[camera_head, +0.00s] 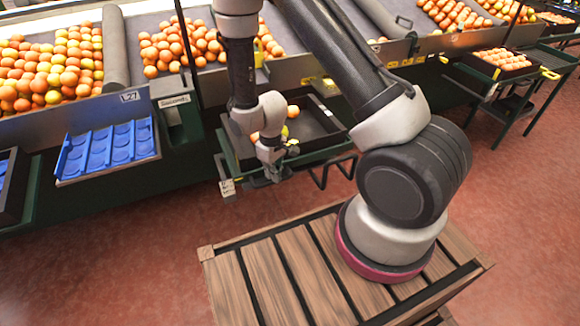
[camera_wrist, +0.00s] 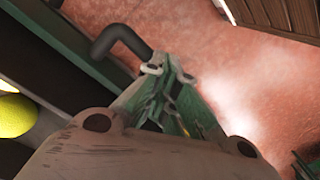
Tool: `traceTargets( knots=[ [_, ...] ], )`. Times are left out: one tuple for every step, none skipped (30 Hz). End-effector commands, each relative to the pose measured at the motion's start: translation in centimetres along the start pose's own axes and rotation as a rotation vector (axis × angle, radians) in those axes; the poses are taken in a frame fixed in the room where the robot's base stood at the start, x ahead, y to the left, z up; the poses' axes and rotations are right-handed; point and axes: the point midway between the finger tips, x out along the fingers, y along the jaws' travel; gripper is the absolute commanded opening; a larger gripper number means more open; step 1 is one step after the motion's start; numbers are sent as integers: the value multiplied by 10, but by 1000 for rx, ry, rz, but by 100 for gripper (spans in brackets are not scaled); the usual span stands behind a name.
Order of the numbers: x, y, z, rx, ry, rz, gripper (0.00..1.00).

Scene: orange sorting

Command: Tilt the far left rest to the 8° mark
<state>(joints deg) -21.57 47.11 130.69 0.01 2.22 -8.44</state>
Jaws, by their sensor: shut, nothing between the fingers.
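My gripper (camera_head: 272,178) hangs at the front left corner of a green-framed rest (camera_head: 225,152) that holds a black crate (camera_head: 318,124). It is shut and empty, and its fingers also show in the wrist view (camera_wrist: 166,75). A black bent bar (camera_wrist: 122,38) is close beside the fingertips there; I cannot tell whether they touch. A small white tag (camera_head: 227,187) hangs at the rest's front left; its marks are too small to read. At the left edge, another dark crate (camera_head: 12,190) sits on a green frame (camera_head: 35,185), partly cut off. No 8° mark is readable.
A blue moulded tray (camera_head: 108,150) stands left of my gripper, below orange-filled bins (camera_head: 60,70). Black bent bars (camera_head: 335,172) stick out below the crate. A yellow fruit (camera_wrist: 16,115) is near in the wrist view. The red floor (camera_head: 120,250) is open.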

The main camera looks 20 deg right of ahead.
Motion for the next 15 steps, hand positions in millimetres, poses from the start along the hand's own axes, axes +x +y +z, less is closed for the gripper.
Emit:
traceTargets(
  knots=[
    [1, 0, 0, 0, 0, 0, 0],
    [1, 0, 0, 0, 0, 0, 0],
    [2, 0, 0, 0, 0, 0, 0],
    [2, 0, 0, 0, 0, 0, 0],
    [2, 0, 0, 0, 0, 0, 0],
    [3, 0, 0, 0, 1, 0, 0],
    [3, 0, 0, 0, 1, 0, 0],
    [3, 0, 0, 0, 1, 0, 0],
    [4, 0, 0, 0, 1, 0, 0],
    [4, 0, 0, 0, 1, 0, 0],
    [5, 0, 0, 0, 1, 0, 0],
    [5, 0, 0, 0, 1, 0, 0],
    [6, 0, 0, 0, 1, 0, 0],
    [6, 0, 0, 0, 0, 0, 0],
    [6, 0, 0, 0, 0, 0, 0]
  ],
)
